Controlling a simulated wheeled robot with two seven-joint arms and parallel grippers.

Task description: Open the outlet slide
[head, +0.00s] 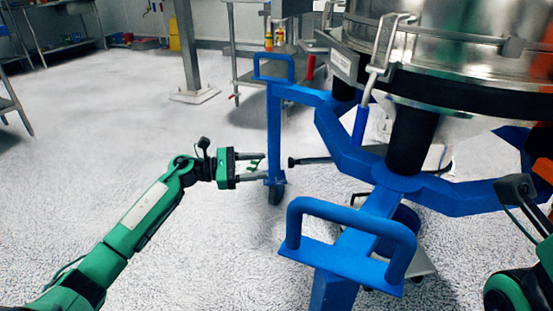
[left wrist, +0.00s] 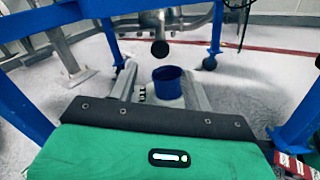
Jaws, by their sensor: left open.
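The outlet slide's handle shows in the head view as a dark rod with a round black knob (head: 292,162), sticking out to the left from under the sifter (head: 440,50).
The blue frame (head: 345,240) surrounds the sifter, with a blue handle (head: 350,212) near the front and a caster post behind the left gripper. A blue bucket (left wrist: 167,87) stands below the knob.

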